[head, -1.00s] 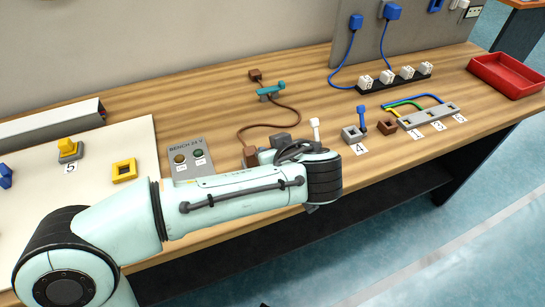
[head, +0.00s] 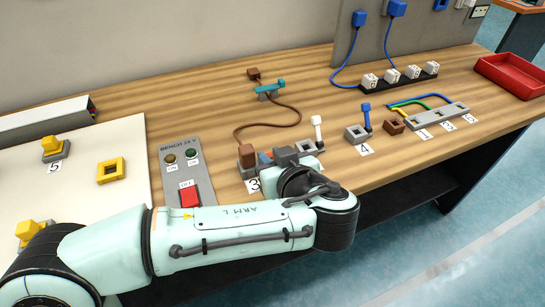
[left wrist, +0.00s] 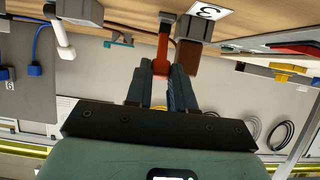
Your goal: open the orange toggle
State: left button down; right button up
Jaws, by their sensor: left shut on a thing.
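The orange toggle's lever (left wrist: 163,46) shows in the left wrist view, between the fingertips of my left gripper (left wrist: 161,70). The gripper is shut on it. In the head view the left gripper (head: 283,157) is at the station with label 3 (head: 254,185), and my wrist hides most of the toggle there. My right gripper is not in view.
A brown block (head: 246,156) stands close beside the gripper. A white-lever toggle (head: 317,130) and a blue-lever toggle (head: 366,118) stand to the right. A panel with a red button (head: 189,195) lies to the left. A red tray (head: 512,76) sits at the far right.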

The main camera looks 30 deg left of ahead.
pick_arm(q)
jog(key=c, duration=1)
grip_release()
jog(key=shift+o, duration=0.2)
jog(key=p+v, duration=0.3)
jog(key=v, duration=1)
jog(key=shift+s, duration=0.15)
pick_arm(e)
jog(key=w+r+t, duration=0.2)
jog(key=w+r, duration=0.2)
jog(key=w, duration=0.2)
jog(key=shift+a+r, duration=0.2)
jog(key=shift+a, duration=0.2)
pick_arm(q)
jog(key=shift+d, duration=0.15)
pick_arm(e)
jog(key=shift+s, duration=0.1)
